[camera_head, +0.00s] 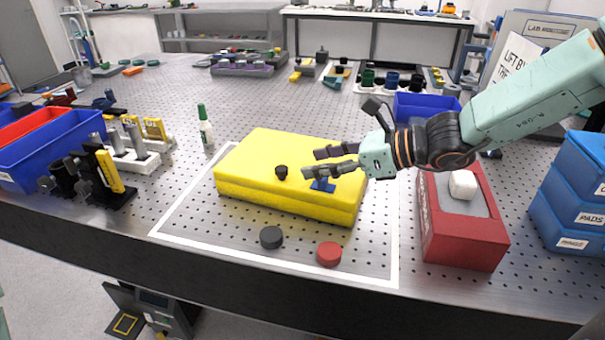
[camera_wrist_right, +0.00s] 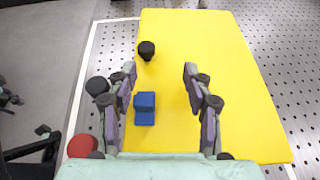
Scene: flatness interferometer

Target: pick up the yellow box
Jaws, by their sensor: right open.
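The yellow box (camera_head: 255,163) is a wide, flat slab lying on the perforated metal table, inside a white outlined area. A small black knob (camera_head: 281,172) and a small blue piece (camera_head: 326,186) are on its top. My right gripper (camera_head: 318,162) is open over the right part of the box, near the blue piece. In the right wrist view the yellow box (camera_wrist_right: 215,60) fills the middle. The blue piece (camera_wrist_right: 145,108) and the black knob (camera_wrist_right: 146,50) show there. The blue piece appears between the open fingers (camera_wrist_right: 160,72), nearer the left one. My left gripper is not in view.
A black disc (camera_head: 271,237) and a red disc (camera_head: 329,254) lie in front of the box. A red box (camera_head: 462,236) stands to the right, with blue bins (camera_head: 575,190) beyond. Mounts (camera_head: 105,170) and a blue bin (camera_head: 40,155) are at left.

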